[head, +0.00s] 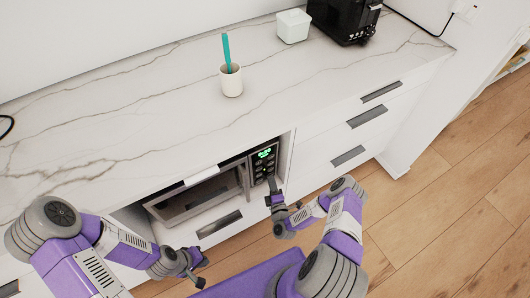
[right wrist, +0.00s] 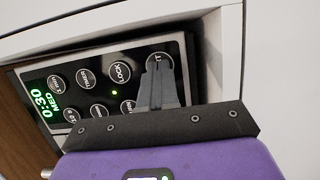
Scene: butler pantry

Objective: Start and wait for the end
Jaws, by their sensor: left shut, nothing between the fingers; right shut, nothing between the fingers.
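The microwave (head: 243,178) sits in an opening under the counter, and its door looks shut. Its control panel (head: 263,160) is at its right end, with a lit green display. In the right wrist view, the display (right wrist: 47,104) reads 0:30 MED, a small green light is on, and round buttons surround it. My right gripper (head: 272,186) is shut and empty, in front of the panel. In the wrist view its fingertips (right wrist: 158,62) overlap a button at the panel's right end, partly hiding its label; I cannot tell whether they touch. My left gripper (head: 200,278) is shut and empty, low, in front of the cabinets.
The marble counter (head: 120,125) above holds a white cup (head: 231,83) with a teal utensil (head: 227,52), a pale lidded box (head: 293,26) and a black appliance (head: 343,18). Drawers (head: 345,130) are right of the microwave. The wooden floor (head: 455,220) at right is clear.

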